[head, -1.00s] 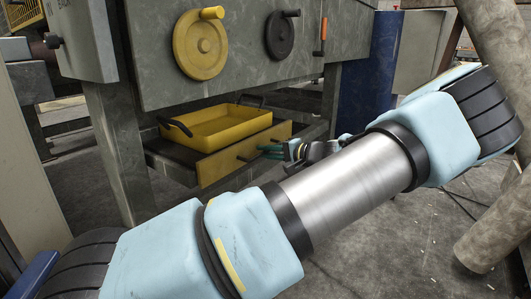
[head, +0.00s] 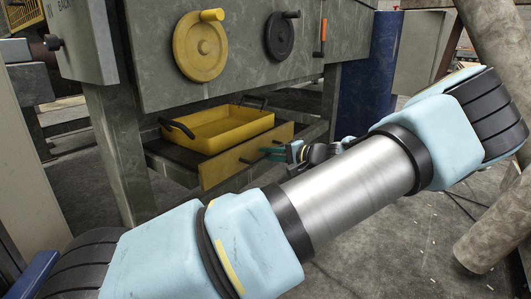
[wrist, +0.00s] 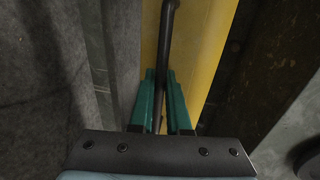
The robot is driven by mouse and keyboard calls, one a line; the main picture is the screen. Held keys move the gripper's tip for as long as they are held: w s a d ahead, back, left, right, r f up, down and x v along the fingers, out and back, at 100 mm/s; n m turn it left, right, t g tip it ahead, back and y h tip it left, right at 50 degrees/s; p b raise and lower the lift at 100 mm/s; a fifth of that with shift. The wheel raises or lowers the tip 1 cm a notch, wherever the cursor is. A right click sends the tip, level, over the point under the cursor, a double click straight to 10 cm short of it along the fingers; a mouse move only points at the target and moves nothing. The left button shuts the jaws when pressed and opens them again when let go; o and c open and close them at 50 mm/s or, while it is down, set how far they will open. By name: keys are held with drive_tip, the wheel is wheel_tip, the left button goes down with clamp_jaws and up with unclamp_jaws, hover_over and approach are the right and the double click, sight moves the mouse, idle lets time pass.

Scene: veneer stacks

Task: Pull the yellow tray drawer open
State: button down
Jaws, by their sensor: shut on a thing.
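The drawer has a yellow front panel (head: 222,170) and stands partly out under the grey machine. A yellow tray (head: 232,135) with black handles sits in it. My gripper (head: 272,154), with green fingers, is at the drawer front in the head view. In the wrist view my gripper (wrist: 161,74) is shut on the black bar handle (wrist: 167,30), with one finger on each side. The yellow panel (wrist: 200,50) lies just behind the bar. The gripper hides part of the handle in both views.
The grey machine (head: 150,80) above the drawer carries a yellow handwheel (head: 200,46) and a black handwheel (head: 280,36). A machine leg (head: 118,150) stands left of the drawer. A blue cylinder (head: 370,75) stands behind at right. Floor in front of the drawer looks clear.

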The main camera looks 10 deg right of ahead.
drive_tip(key=f+p+v, duration=0.3)
drive_tip(key=p+v, duration=0.1)
drive_tip(key=v, duration=0.9)
drive_tip(key=d+f+p+v, duration=0.1)
drive_tip(key=p+v, duration=0.3)
drive_tip(key=v, duration=1)
drive_tip(key=shift+s+f, duration=0.45)
drive_tip(key=shift+f, duration=0.45)
drive_tip(key=c, duration=0.9)
unclamp_jaws()
drive_tip(key=shift+d, duration=0.1)
drive_tip(key=p+v, duration=0.1)
drive_tip(key=v, duration=0.9)
drive_tip(key=shift+s+d+p, duration=0.2)
drive_tip(key=shift+d+p, duration=0.05)
drive_tip(key=shift+p, duration=0.05)
drive_tip(key=shift+r, duration=0.1)
